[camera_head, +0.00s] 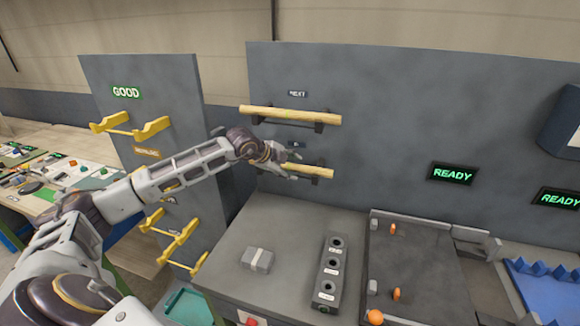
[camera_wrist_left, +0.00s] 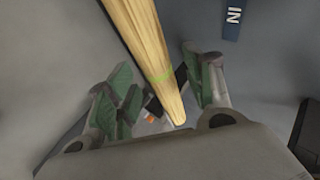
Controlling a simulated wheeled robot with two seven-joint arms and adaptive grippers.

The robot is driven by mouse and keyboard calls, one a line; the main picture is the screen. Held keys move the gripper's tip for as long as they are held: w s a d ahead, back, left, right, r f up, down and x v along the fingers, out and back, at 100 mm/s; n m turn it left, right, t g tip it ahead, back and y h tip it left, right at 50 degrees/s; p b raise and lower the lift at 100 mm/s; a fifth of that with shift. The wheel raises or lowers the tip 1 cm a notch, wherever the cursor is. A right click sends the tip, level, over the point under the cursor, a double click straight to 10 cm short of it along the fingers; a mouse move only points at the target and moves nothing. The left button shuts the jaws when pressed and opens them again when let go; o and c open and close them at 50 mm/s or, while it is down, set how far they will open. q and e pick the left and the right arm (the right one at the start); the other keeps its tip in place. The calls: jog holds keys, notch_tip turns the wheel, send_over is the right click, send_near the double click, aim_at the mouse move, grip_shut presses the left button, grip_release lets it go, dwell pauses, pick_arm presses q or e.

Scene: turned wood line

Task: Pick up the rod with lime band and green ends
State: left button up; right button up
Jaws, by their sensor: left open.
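A pale wooden rod (camera_head: 316,171) lies on the lower bracket of the grey wall panel. In the left wrist view this rod (camera_wrist_left: 143,45) runs from the top edge down between the fingers and shows a thin lime band. I cannot make out green on its ends. My left gripper (camera_head: 289,162) is open at the left part of this rod and covers its left end. In the left wrist view the open fingers (camera_wrist_left: 165,90) stand on either side of the rod, apart from it. A second wooden rod (camera_head: 285,115) lies on the upper bracket. My right gripper is not in view.
A bench (camera_head: 290,225) below holds a small grey block (camera_head: 257,260) and a dark block with several round holes (camera_head: 330,275). Yellow brackets (camera_head: 125,127) stick out from the GOOD panel at left. A dark fixture plate (camera_head: 430,270) lies at right.

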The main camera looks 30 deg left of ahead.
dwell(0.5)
pick_arm(q)
grip_shut()
